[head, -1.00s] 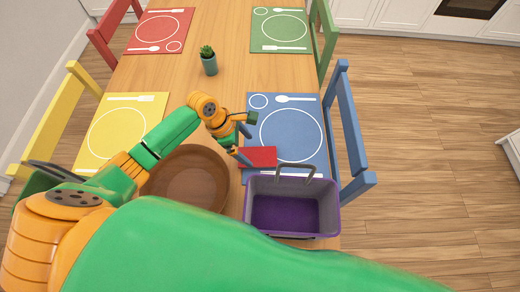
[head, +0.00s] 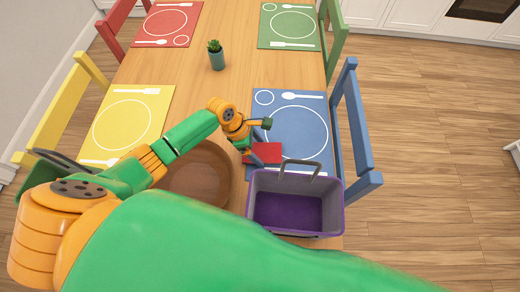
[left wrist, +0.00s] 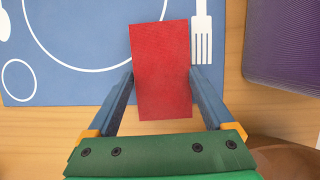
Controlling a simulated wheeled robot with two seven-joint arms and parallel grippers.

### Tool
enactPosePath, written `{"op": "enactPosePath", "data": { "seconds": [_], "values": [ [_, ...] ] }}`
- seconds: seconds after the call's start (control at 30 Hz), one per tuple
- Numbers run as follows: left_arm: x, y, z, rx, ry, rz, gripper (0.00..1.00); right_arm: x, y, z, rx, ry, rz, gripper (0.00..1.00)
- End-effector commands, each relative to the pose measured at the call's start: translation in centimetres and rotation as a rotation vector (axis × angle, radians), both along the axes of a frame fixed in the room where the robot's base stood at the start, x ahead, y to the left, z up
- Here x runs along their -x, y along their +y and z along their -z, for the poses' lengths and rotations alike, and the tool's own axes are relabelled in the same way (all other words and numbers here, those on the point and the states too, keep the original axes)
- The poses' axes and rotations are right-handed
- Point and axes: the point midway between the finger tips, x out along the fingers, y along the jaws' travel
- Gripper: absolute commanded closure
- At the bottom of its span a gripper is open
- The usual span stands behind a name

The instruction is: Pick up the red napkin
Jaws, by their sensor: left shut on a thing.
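The red napkin (head: 264,153) is a small flat red rectangle at the near left edge of the blue placemat (head: 312,117). In the left wrist view the napkin (left wrist: 161,70) lies between the two blue-grey fingers of my left gripper (left wrist: 162,88), which touch its left and right sides. My left gripper (head: 257,150) is shut on the napkin in the head view. Whether the napkin is clear of the table is hard to tell. My right gripper is not in view.
A grey and purple basket (head: 334,218) with a handle stands right beside the napkin, on the near side. A brown round bowl (head: 208,182) sits to the left, partly behind my arm. A potted plant (head: 216,60) stands farther back. Chairs line both table sides.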

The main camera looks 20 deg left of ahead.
Motion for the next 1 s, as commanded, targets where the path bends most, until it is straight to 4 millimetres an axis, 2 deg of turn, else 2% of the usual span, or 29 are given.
{"op": "enactPosePath", "data": {
  "seconds": [0.13, 0.2, 0.43, 0.6, 0.7, 1.0],
  "values": [
    [-0.1, 0.0, -1.9, 0.001, -0.004, 0.001, 0.67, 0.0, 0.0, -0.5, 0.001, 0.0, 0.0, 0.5],
    [0.2, 0.2, -3.8, 0.0, -0.004, 0.002, 0.67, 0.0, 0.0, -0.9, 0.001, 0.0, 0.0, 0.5],
    [4.2, 3.4, -9.5, -0.005, -0.002, 0.002, 0.67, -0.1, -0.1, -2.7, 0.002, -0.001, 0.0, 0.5],
    [8.4, 6.6, -11.2, -0.007, 0.006, -0.001, 0.67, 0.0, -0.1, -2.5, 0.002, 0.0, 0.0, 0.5],
    [9.8, 7.6, -12.0, -0.005, 0.005, 0.001, 0.67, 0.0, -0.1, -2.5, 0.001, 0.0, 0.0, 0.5],
    [11.0, 8.6, -12.9, 0.0, 0.0, 0.001, 0.67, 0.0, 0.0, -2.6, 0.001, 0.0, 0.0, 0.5]
  ]
}}
